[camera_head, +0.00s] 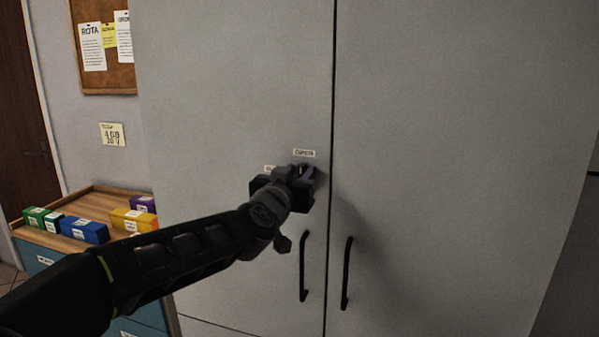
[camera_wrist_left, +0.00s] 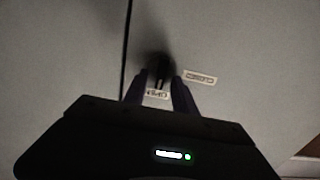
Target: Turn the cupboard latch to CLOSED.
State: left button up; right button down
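The latch (camera_wrist_left: 161,68) is a small dark handle on the left door of a grey cupboard (camera_head: 240,80). In the left wrist view its lever lies along the picture's vertical, pointing toward the OPEN label (camera_wrist_left: 157,94). The CLOSED label (camera_wrist_left: 200,77) lies to its right there. My left gripper (camera_head: 304,172) is at the latch and covers most of it in the head view. In the left wrist view the fingers of my left gripper (camera_wrist_left: 160,78) stand either side of the lever, with a gap between them. My right gripper is not in view.
Two black door handles (camera_head: 303,266) (camera_head: 346,273) hang below the latch, either side of the door seam. At left, a wooden-topped cabinet (camera_head: 92,208) carries several coloured boxes. A noticeboard (camera_head: 122,78) is on the wall behind. The right door face is clear.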

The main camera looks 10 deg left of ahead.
pick_arm(q)
jog(key=shift+w, duration=0.25)
grip_shut()
dwell(0.5)
